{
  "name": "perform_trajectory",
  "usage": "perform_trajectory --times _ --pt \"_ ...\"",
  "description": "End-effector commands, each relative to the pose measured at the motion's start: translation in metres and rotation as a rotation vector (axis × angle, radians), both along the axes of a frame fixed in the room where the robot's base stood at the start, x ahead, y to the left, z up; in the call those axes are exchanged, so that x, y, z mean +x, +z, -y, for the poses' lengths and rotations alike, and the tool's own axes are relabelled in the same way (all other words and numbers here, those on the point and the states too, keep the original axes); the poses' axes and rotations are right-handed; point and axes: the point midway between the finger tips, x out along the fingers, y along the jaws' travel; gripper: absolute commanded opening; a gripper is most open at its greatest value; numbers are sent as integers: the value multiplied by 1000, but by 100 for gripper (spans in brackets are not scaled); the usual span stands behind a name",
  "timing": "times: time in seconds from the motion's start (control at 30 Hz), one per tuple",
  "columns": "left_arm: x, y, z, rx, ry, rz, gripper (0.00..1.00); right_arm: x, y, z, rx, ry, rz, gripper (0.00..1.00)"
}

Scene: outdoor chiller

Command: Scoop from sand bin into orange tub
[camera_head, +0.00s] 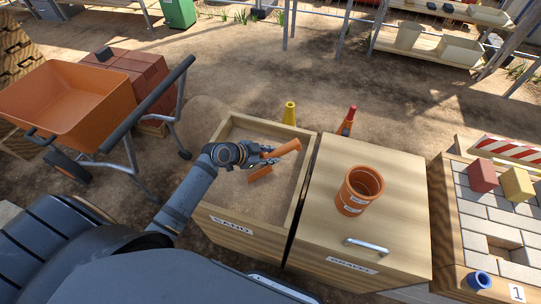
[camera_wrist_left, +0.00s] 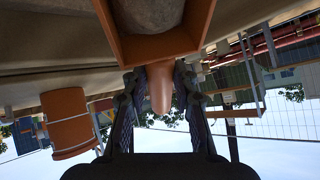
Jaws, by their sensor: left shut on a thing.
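The sand bin (camera_head: 228,228) is an open wooden box with a SAND label and pale sand inside. My left gripper (camera_head: 268,158) is over it, shut on an orange scoop (camera_head: 260,173). In the left wrist view the scoop's handle (camera_wrist_left: 160,88) is between the fingers of my left gripper (camera_wrist_left: 160,80). A grey-brown mass (camera_wrist_left: 150,14) shows within the scoop's rim. The orange tub (camera_head: 354,201) stands upright on the wooden lid right of the bin; it also shows in the left wrist view (camera_wrist_left: 68,120). My right gripper is out of view.
The lidded wooden box (camera_head: 325,225) has a metal handle (camera_head: 366,246). Yellow (camera_head: 289,113) and red (camera_head: 347,120) cones stand behind. An orange wheelbarrow (camera_head: 75,98) is at the left. A paver bed (camera_head: 492,222) with red and yellow blocks and a blue cup (camera_head: 478,281) is at the right.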

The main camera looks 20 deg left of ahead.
Motion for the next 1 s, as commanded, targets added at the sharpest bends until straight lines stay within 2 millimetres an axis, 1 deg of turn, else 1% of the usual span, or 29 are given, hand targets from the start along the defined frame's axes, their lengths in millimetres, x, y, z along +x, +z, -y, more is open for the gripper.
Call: perform_trajectory --times 0.03,0.53,0.67,1.0 --pt "1 15 0 1 0 3 0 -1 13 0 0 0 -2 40" --pt "1 82 0 -1 0 4 0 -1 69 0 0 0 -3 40" --pt "1 89 0 -1 1 3 0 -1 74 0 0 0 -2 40" --pt "1 87 0 -2 0 3 0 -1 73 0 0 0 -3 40"
